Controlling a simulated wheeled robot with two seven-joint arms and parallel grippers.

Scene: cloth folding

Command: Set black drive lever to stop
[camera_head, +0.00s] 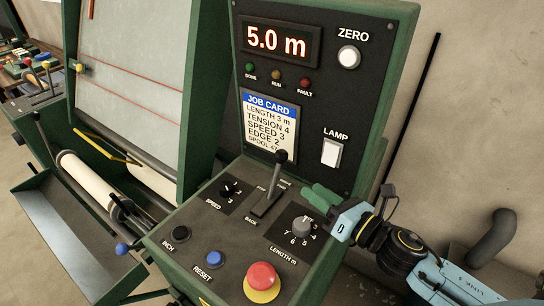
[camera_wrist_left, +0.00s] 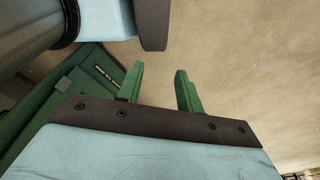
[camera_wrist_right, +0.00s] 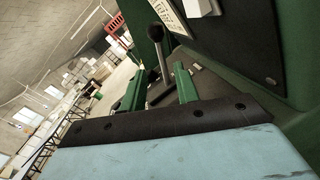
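The black drive lever (camera_head: 274,180) has a round knob and stands in a slotted plate on the green machine's sloped console. Small labels surround the slot; "BACK" reads at its near end, the others are too small to read surely. I cannot tell which position the lever is in. My right gripper (camera_head: 322,196) is right of the lever, apart from it, above the LENGTH dial. In the right wrist view the gripper (camera_wrist_right: 158,86) is open and empty, with the lever (camera_wrist_right: 155,70) seen beyond and between its fingers. My left gripper (camera_wrist_left: 160,84) is open and empty.
The console carries a SPEED dial (camera_head: 230,189), a LENGTH dial (camera_head: 300,225), a black INCH button (camera_head: 180,233), a blue RESET button (camera_head: 215,258) and a red mushroom button (camera_head: 262,276). The upright panel's display (camera_head: 277,42) reads 5.0 m. Rollers (camera_head: 92,187) lie at left.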

